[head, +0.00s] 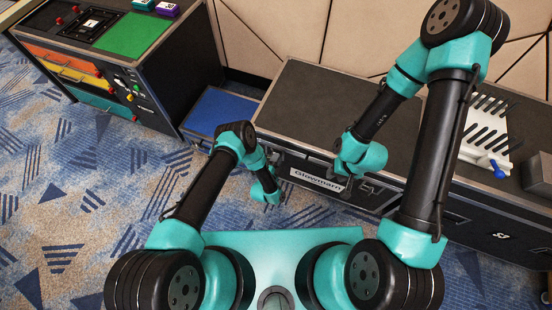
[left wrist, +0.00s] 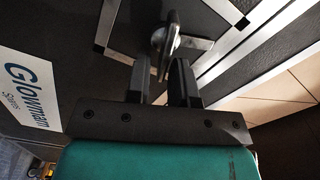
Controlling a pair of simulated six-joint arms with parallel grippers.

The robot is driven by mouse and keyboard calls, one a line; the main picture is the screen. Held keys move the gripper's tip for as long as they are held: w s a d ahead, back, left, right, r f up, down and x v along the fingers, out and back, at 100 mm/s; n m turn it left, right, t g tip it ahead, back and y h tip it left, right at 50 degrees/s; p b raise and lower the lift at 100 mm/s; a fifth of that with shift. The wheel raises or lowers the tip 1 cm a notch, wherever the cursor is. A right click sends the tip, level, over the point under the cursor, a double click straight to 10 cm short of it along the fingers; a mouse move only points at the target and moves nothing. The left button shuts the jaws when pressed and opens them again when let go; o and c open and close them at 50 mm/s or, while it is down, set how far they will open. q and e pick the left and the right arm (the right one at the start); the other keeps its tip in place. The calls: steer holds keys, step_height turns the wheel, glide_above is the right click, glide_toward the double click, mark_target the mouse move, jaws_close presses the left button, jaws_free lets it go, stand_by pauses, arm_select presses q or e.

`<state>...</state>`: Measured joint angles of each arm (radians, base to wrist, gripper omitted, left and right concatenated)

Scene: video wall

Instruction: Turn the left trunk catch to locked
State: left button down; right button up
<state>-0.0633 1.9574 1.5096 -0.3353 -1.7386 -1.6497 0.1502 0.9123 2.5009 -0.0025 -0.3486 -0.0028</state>
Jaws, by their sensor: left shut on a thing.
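The black trunk (head: 320,110) stands ahead with a white "Glowmarn" label (head: 317,180) on its front, which also shows at the left of the left wrist view (left wrist: 28,88). The left trunk catch (left wrist: 168,40) is a small metal turn-piece on a silver plate. My left gripper (left wrist: 166,68) is shut on its turn-piece, one dark finger on each side. In the head view my left gripper (head: 274,185) is at the trunk's front, left of the label, and hides the catch. My right gripper (head: 345,172) hangs at the trunk's front edge; its fingers are unclear.
A blue-topped case (head: 222,110) stands left of the trunk. Further left is a cabinet (head: 100,55) with coloured drawers and a green panel. A white slotted rack (head: 485,130) with a blue knob sits on the trunk's right side. The patterned carpet at left is clear.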

arm_select(q)
steer(key=shift+f+m, duration=0.25)
steer(key=shift+m, duration=0.75)
steer(key=shift+f+m, duration=0.25)
steer(key=shift+m, duration=0.75)
steer(key=c, duration=1.3)
jaws_free()
steer(key=shift+o, duration=0.2)
steer(key=shift+s, duration=0.15)
steer(key=v, duration=1.7)
